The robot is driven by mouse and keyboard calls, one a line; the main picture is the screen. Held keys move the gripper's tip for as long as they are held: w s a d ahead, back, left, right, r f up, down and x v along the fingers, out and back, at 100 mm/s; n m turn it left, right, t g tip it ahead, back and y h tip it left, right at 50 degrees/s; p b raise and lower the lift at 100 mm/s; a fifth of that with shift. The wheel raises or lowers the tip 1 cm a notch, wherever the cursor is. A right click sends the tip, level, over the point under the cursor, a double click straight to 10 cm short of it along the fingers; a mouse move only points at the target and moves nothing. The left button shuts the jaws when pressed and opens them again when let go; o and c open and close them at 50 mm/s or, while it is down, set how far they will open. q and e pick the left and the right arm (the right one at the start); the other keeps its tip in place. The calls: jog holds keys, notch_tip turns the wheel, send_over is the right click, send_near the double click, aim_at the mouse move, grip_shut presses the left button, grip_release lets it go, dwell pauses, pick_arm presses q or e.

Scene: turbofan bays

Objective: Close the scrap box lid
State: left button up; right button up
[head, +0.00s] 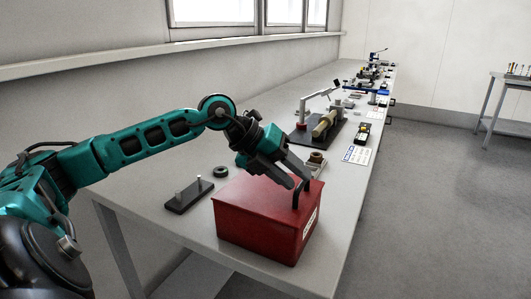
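The red scrap box (262,237) stands on the near end of the long grey bench, with a white label on its right side. Its red lid (255,199) appears to lie flat across the top; I cannot tell whether a small gap is left at the edge. My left gripper (299,187) reaches over the box from behind, its dark fingers pointing down at the right part of the lid. A dark upright piece, perhaps a handle, shows at the fingertips. I cannot tell whether the fingers touch or grip it. My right gripper is out of view.
A dark plate with two pegs (190,196) and a black ring (221,172) lie left of the box. Behind it are a brown round part (316,158), a dark fixture with a tan cylinder (324,125) and a white card (357,154).

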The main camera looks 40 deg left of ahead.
pick_arm(q)
jog(key=b+v, duration=0.3)
jog(key=b, duration=0.1)
jog(key=shift+s+a+f, duration=0.1)
jog(key=shift+s+a, duration=0.05)
jog(key=shift+a, duration=0.05)
jog(key=shift+s+a+r+b, duration=0.25)
jog(key=shift+s+r+b, duration=0.2)
jog(key=shift+b, duration=0.7)
jog(key=b+v, duration=0.3)
jog(key=v, duration=0.2)
jog(key=shift+r, duration=0.35)
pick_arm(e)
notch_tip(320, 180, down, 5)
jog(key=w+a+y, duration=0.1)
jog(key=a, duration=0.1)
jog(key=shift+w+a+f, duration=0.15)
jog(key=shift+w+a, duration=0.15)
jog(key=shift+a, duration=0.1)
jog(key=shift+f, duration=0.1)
